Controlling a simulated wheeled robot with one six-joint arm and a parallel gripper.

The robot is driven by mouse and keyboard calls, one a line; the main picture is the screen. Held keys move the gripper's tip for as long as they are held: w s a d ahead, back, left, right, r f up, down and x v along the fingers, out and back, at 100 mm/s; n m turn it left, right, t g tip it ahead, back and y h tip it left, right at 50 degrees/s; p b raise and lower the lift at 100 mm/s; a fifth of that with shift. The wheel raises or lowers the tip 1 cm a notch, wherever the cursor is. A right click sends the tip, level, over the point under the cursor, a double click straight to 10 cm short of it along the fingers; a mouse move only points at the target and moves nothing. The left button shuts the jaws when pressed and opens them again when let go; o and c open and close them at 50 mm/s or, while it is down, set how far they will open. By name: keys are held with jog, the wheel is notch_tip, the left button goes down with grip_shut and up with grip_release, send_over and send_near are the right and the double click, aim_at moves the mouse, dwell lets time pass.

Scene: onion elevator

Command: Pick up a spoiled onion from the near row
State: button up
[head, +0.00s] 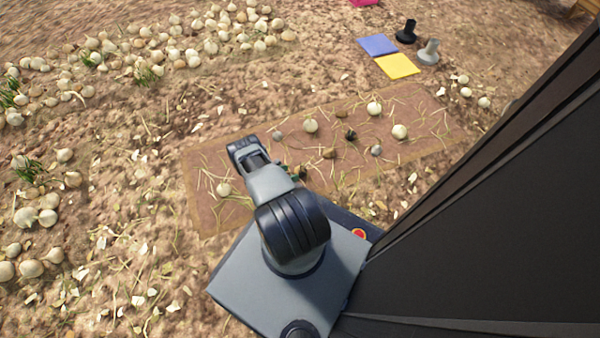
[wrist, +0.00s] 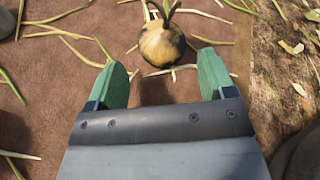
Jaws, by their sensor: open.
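In the head view, my arm covers most of my gripper. Other onions on the mat (head: 210,212) include a pale one (head: 223,190), a brown one (head: 329,153) and a pale one (head: 400,131); a dark one (head: 351,134) lies farther back.
Grey stones (head: 376,150) and straw lie on the mat. Blue (head: 378,45) and yellow (head: 398,66) squares lie beyond it, beside black (head: 406,33) and grey (head: 429,52) stands. Many onions (head: 190,40) cover the soil at upper left. A large dark panel (head: 490,220) fills the right.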

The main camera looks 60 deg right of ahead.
aim_at(296, 170)
jog(key=shift+b+x, duration=1.05)
jog(key=shift+x, duration=1.75)
jog(key=shift+r, duration=0.15)
jog(key=c, duration=0.7)
